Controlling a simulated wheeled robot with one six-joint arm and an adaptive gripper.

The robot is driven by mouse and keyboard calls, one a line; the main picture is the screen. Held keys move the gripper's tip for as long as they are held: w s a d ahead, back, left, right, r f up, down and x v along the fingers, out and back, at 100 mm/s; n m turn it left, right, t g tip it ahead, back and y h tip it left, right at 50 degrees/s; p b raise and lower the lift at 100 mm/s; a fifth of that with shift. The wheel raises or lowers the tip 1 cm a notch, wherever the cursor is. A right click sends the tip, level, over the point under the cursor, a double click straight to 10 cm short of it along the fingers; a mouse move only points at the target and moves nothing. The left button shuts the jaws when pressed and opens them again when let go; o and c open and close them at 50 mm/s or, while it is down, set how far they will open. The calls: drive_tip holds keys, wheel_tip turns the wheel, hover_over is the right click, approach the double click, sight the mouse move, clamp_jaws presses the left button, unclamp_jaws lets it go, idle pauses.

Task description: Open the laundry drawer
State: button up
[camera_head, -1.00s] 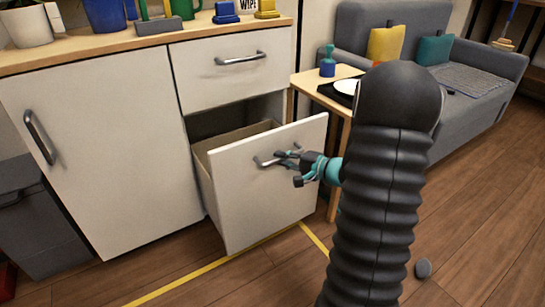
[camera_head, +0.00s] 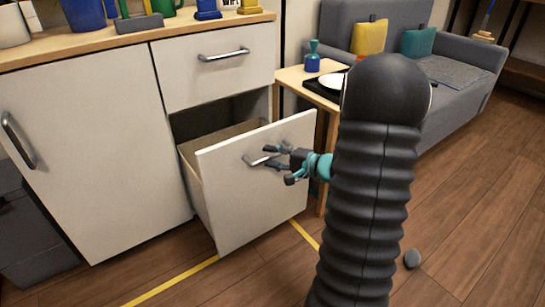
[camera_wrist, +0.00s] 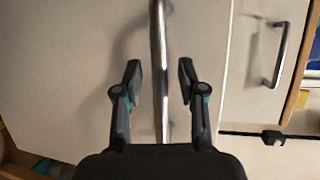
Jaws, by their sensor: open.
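The laundry drawer (camera_head: 247,190) is the large lower drawer of the white cabinet. It stands pulled out, with its brown inner walls showing behind the white front. Its metal bar handle (camera_head: 260,160) is on the upper part of the front. My gripper (camera_head: 278,163) is at this handle, with its fingers open. In the wrist view the handle (camera_wrist: 160,70) runs between the two spread fingertips of my gripper (camera_wrist: 159,82), with a gap on each side. The drawer's floor and contents are hidden.
A closed upper drawer (camera_head: 212,67) sits above, and a closed cabinet door (camera_head: 90,150) is to the left. A small wooden side table (camera_head: 291,76) stands close on the right, before a grey sofa (camera_head: 465,75). Yellow tape (camera_head: 180,280) marks the floor.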

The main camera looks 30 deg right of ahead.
drive_tip(key=v, duration=1.1)
drive_tip(key=shift+s+d, duration=0.2)
drive_tip(key=shift+s, duration=0.15)
drive_tip(key=shift+r, duration=0.1)
drive_tip(key=s+a+f+m+g, duration=0.2)
drive_tip(key=s+a+f+g, duration=0.15)
drive_tip(key=s+f, duration=0.2)
drive_tip(key=s+a+r+n+g+h+p, duration=0.2)
drive_tip(key=s+a+n+g, duration=0.1)
drive_tip(key=s+a+g, duration=0.35)
drive_tip(key=s+a+r+n+h+p, duration=0.2)
drive_tip(key=a+r+n, duration=0.2)
drive_tip(key=r, duration=0.3)
drive_tip(key=s+a+r+n+t+h+p, duration=0.1)
drive_tip(key=s+a+r+n+h+p, duration=0.1)
drive_tip(key=r, duration=0.5)
drive_tip(key=s+a+r+n+t+h+p, duration=0.1)
drive_tip(key=s+a+r+n+h+p, duration=0.1)
drive_tip(key=a+r+n+p, duration=0.2)
wheel_tip(320, 180, up, 3)
drive_tip(key=a+n, duration=0.1)
drive_tip(key=a, duration=0.1)
drive_tip(key=shift+s+a+n, duration=0.25)
drive_tip(key=shift+a+n, duration=0.05)
